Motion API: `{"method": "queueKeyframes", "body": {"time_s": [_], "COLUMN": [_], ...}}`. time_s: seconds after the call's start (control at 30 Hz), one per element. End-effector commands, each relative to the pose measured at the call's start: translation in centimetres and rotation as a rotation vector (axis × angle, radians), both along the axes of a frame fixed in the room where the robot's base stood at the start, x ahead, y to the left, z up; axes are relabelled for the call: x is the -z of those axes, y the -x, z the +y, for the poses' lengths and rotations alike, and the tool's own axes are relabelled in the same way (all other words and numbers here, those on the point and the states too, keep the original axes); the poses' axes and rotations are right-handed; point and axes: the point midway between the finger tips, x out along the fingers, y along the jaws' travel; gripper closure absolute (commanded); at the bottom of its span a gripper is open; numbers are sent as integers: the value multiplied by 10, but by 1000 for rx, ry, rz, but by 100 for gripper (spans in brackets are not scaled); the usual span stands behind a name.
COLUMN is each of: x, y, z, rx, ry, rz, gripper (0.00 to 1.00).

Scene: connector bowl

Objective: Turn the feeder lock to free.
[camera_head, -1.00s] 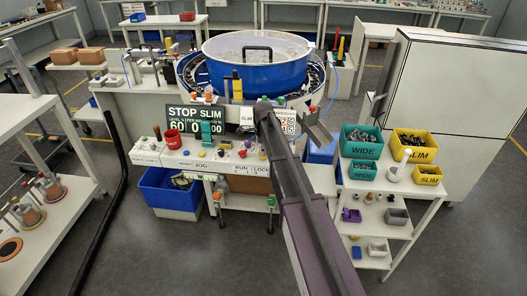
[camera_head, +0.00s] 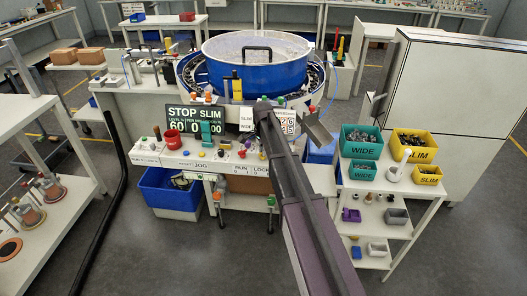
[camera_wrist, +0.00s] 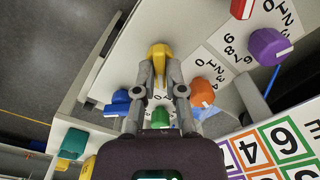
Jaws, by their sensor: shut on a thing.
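In the wrist view my gripper (camera_wrist: 160,72) is shut on a yellow knob (camera_wrist: 160,52), with one finger on each side. The knob stands on a pale panel with dials. Its own label and pointer mark are hidden or too small to read, so I cannot tell whether it is the feeder lock. In the head view, the blue feeder bowl (camera_head: 257,68) stands behind the control panel. RUN and LOCK lettering (camera_head: 252,169) shows on the panel's front edge. My arm covers the gripper and the knob there.
Close to my fingers are an orange knob (camera_wrist: 202,92), a blue knob (camera_wrist: 120,103) and a green knob (camera_wrist: 160,118). A purple knob (camera_wrist: 268,46) and a red knob (camera_wrist: 241,8) sit farther right. Green WIDE bins (camera_head: 361,142) and yellow SLIM bins (camera_head: 413,146) stand right of the panel.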

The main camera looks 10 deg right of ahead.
Motion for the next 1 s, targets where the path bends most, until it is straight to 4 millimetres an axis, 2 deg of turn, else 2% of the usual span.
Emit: {"method": "queueKeyframes", "body": {"time_s": [0.27, 0.67, 0.7, 0.77, 0.8, 1.0], "x": [1, 1, 1, 1, 1, 0], "y": [3, 4, 4, 4, 3, 2], "z": [0, 1, 1, 1, 1, 1], "rx": [-84, -92, -92, -91, -91, -90], "ry": [1, 0, 0, 0, -1, 0], "rz": [6, 8, 8, 7, 6, 3], "gripper": [100, 100, 74, 56, 51, 51]}}
